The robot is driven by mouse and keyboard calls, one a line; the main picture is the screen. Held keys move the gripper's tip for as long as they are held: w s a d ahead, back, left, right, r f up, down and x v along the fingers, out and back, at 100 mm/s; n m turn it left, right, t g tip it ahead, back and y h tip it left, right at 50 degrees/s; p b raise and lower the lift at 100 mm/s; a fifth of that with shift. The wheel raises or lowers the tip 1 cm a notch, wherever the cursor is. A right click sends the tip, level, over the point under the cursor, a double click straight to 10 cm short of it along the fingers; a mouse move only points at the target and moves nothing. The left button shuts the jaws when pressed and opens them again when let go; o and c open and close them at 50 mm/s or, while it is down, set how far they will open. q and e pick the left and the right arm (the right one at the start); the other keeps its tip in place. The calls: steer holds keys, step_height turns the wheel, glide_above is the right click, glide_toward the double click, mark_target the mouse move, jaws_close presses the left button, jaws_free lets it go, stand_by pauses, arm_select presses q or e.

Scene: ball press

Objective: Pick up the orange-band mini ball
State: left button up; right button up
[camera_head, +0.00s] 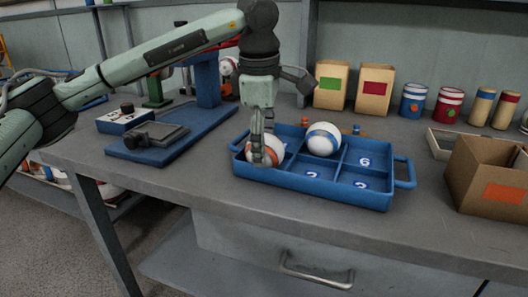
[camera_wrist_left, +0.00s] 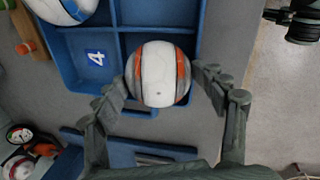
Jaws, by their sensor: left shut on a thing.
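The orange-band mini ball (camera_head: 275,149) is white with an orange stripe. It sits at the front left compartment of the blue tray (camera_head: 318,194). In the left wrist view the ball (camera_wrist_left: 160,75) is between the two fingers of my left gripper (camera_wrist_left: 163,80). In the head view my left gripper (camera_head: 264,157) points straight down and is shut on the ball, hiding part of it. I cannot tell any gap between ball and tray floor.
A blue-band ball (camera_head: 323,140) lies in a back compartment of the tray; other compartments are empty and numbered. A blue press (camera_head: 207,85) stands to the left. Cartons (camera_head: 331,86), cans (camera_head: 413,101) and a cardboard box (camera_head: 487,180) are to the right.

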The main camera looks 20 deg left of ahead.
arm_select(q)
steer(key=shift+s+f, duration=0.15)
steer(key=shift+f, duration=0.35)
steer(key=shift+c, duration=0.4)
steer(key=shift+r, duration=0.1)
